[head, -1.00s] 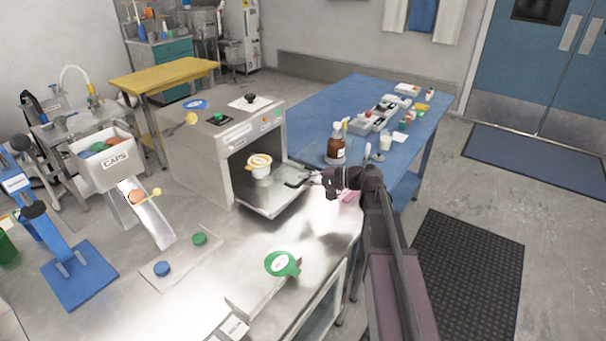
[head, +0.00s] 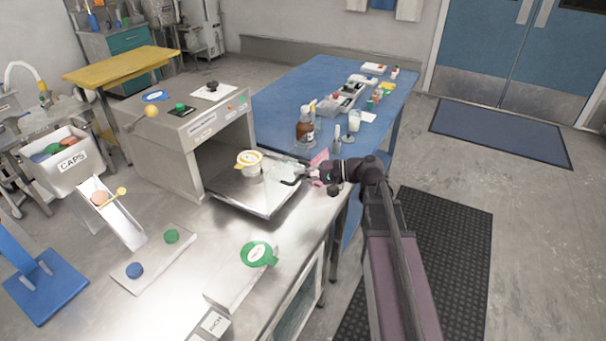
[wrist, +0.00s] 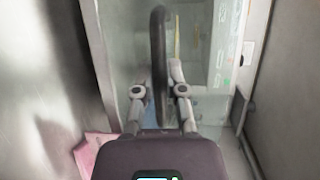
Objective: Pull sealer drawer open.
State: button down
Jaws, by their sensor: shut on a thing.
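The sealer (head: 200,130) is a grey box on the steel bench. Its drawer (head: 270,205), a flat metal tray, is slid out well past the front opening. A white cup with a yellow-rimmed lid (head: 249,163) stands upright on the drawer. The drawer's dark curved handle (head: 290,181) is at its outer end. My gripper (head: 308,176) is shut on the handle, reaching in from the right. In the wrist view the black handle (wrist: 158,50) runs between the two fingers (wrist: 160,90). The fingers partly hide it.
A brown bottle (head: 305,127) and other lab items stand on the blue table (head: 290,95) behind. A green round object (head: 259,254) lies on the steel bench in front. A CAPS bin (head: 62,158) and chute (head: 110,215) are at the left. A pink item (head: 319,157) is close behind my gripper.

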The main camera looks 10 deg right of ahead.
jog(key=shift+a, duration=0.1)
jog(key=c, duration=0.7)
grip_release()
jog(key=shift+a, duration=0.1)
jog(key=shift+s, duration=0.1)
